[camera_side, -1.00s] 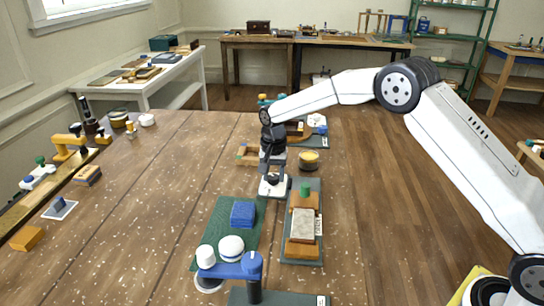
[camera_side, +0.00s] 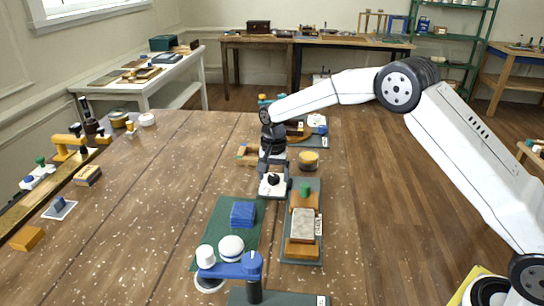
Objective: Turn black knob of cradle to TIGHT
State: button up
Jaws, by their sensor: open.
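A small white block with a black knob (camera_side: 273,179) on top stands at the far end of the green mat. My gripper (camera_side: 267,170) points down just behind and above this knob; its fingers are small and dark, and it holds nothing that I can see. Whether a finger touches the knob cannot be told. To the right, a grey tray (camera_side: 289,254) holds a pale stone (camera_side: 303,223) between orange end blocks, with a green knob (camera_side: 305,189) at its far end. Any TIGHT marking is too small to read.
A blue block (camera_side: 242,213) and a white round piece (camera_side: 231,246) are on the green mat (camera_side: 218,222). A blue arm-like fixture (camera_side: 236,270) stands in front. A yellow-topped round tin (camera_side: 308,158) stands behind the tray. The table's left middle is clear.

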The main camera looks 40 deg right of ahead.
aim_at(274, 177)
jog(key=shift+r, duration=3.9)
jog(key=shift+s, duration=0.1)
jog(key=s+n, duration=0.1)
jog(key=s, duration=0.3)
jog(key=s+d+n+t, duration=0.1)
jog(key=s+n, duration=0.1)
jog(key=s, duration=0.3)
jog(key=s+d+f+n, duration=0.1)
jog(key=s+n, duration=0.1)
jog(key=s, duration=0.2)
jog(key=shift+s, duration=0.4)
jog(key=s+f+n+t, duration=0.1)
jog(key=s+f+n, duration=0.2)
jog(key=s, duration=1.2)
jog(key=shift+d+n+t, duration=0.3)
jog(key=shift+d+n, duration=0.1)
jog(key=shift+n, duration=0.2)
